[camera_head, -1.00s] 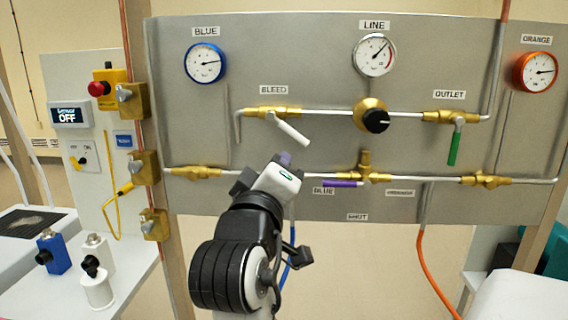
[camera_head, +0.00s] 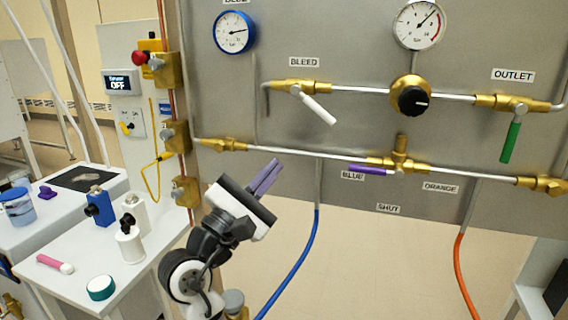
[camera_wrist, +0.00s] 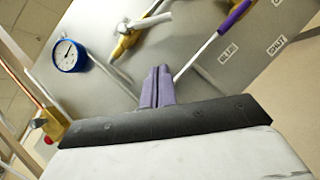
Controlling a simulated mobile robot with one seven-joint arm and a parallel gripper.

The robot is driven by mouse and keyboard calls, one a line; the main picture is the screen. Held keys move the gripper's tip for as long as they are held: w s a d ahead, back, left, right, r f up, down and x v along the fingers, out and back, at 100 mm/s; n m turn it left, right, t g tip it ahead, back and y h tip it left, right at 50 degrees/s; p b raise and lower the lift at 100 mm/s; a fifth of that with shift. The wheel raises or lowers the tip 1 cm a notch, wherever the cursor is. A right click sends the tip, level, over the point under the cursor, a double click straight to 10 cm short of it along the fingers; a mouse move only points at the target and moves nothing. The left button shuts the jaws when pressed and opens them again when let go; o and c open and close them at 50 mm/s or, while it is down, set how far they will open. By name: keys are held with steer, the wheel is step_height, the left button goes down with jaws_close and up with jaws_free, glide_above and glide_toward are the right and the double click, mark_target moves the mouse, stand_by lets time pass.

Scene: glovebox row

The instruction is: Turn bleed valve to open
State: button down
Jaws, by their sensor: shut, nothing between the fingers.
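The bleed valve (camera_head: 295,86) is a brass body on the upper pipe, under the BLEED label (camera_head: 304,62). Its white lever (camera_head: 319,109) slants down to the right in the head view. In the wrist view the brass valve body (camera_wrist: 125,42) shows at the top, with the white lever (camera_wrist: 150,20) beside it. My gripper (camera_head: 266,177) has purple fingers pressed together and empty. It is below and left of the lever, in front of the panel's lower part and apart from the valve. The fingers (camera_wrist: 158,86) also show in the middle of the wrist view.
The black regulator knob (camera_head: 412,100), green outlet lever (camera_head: 510,142) and purple lever (camera_head: 368,170) stick out from the panel (camera_head: 350,50). A yellow box with a red button (camera_head: 140,57) is at left. Blue (camera_head: 301,265) and orange (camera_head: 464,272) hoses hang below.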

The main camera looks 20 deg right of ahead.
mark_target(314, 105)
steer(key=w+d+r+p, duration=0.3)
steer(key=d+r, duration=0.3)
steer(key=d, duration=0.2)
steer(key=shift+r, duration=0.2)
steer(key=shift+w+p, duration=0.1)
steer(key=shift+p, duration=0.3)
